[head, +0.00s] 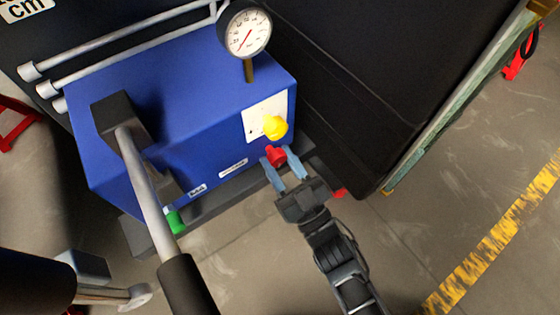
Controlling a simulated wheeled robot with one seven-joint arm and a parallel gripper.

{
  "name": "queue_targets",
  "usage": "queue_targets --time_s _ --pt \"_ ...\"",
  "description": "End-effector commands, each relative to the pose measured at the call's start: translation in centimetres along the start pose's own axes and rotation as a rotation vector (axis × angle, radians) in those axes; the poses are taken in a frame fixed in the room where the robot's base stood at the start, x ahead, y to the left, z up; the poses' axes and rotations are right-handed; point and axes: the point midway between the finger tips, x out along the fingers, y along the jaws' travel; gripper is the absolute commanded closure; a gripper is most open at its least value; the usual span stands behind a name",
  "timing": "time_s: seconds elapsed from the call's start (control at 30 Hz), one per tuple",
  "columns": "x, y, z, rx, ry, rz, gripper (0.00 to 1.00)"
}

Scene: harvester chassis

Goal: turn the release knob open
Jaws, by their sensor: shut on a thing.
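A red knob (277,156) sits low on the front face of a blue pump box (205,85), just below a yellow knob (275,127) on a white plate (253,120). My gripper (284,162) reaches up from the lower right, with its two blue-grey fingers on either side of the red knob. The fingers are shut on the red knob. No label naming the release knob is readable.
A round pressure gauge (245,31) stands on top of the box. A long lever with a black grip (187,285) extends toward the front left, beside a green part (175,221). A dark panel (370,90) rises at right. Open floor (440,215) lies lower right.

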Motion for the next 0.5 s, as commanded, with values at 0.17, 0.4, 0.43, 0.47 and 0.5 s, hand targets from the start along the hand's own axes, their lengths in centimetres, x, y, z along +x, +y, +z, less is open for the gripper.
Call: queue_targets --time_s 0.17,0.4,0.43,0.47,0.5 --pt "-0.16 0.02 0.21 -0.062 -0.004 -0.025 0.91" --pt "-0.17 0.01 0.21 -0.097 -0.002 -0.039 0.91" --pt "-0.17 0.01 0.21 -0.098 -0.002 -0.040 0.91" --pt "-0.17 0.02 0.21 -0.099 -0.002 -0.040 0.91" --pt "-0.17 0.01 0.21 -0.100 -0.002 -0.041 0.91"
